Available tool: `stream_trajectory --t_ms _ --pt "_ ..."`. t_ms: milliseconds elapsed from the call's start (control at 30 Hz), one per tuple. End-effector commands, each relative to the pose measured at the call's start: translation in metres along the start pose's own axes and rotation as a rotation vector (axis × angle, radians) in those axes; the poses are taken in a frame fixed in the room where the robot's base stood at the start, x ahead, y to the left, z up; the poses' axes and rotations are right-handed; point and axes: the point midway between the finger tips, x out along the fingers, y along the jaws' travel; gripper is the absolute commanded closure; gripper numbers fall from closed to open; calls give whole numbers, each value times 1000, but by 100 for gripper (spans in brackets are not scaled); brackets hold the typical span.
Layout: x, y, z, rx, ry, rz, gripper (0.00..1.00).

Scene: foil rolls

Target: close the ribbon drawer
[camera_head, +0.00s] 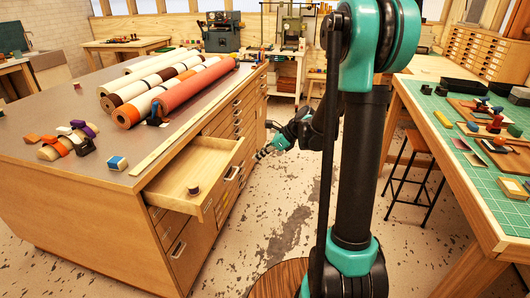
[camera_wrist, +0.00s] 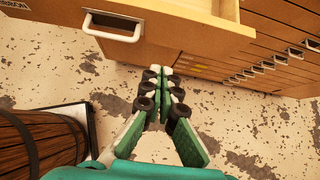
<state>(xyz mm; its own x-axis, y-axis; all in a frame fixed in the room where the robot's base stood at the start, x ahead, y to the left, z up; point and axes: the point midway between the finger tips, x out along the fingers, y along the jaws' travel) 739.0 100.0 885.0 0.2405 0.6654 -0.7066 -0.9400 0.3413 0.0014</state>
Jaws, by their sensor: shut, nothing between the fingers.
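The ribbon drawer (camera_head: 212,161) is the pulled-out pale wooden drawer in the long cabinet, with a small dark round object (camera_head: 193,188) inside. Its front face (camera_wrist: 180,28) fills the top of the wrist view, with part of a label reading "RIBBON" (camera_wrist: 14,5) at the top left corner. The drawer's pale metal handle (camera_wrist: 112,28) is near the label, and also shows in the head view (camera_head: 232,173). My gripper (camera_wrist: 162,72) is shut and empty, in front of the drawer and apart from its handle. In the head view, my gripper (camera_head: 262,153) is right of the drawer front.
The cabinet (camera_head: 90,210) has several shut drawers beside and below the open one. Coloured rolls (camera_head: 180,92) lie on its top. A green-matted workbench (camera_head: 450,115) and a stool (camera_head: 416,165) stand to the right. Speckled floor between them is clear.

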Motion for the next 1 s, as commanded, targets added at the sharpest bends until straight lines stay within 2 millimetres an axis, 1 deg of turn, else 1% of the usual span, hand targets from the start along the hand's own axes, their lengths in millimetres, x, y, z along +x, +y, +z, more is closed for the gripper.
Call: stream_trajectory --t_ms 33,200,400,600,1000 --pt "12 0 0 -2 0 2 100" --pt "44 0 0 -2 1 1 100" --pt "63 0 20 -2 0 0 100" --pt "70 0 28 -1 1 0 100" --pt "71 0 29 -1 1 -1 100"
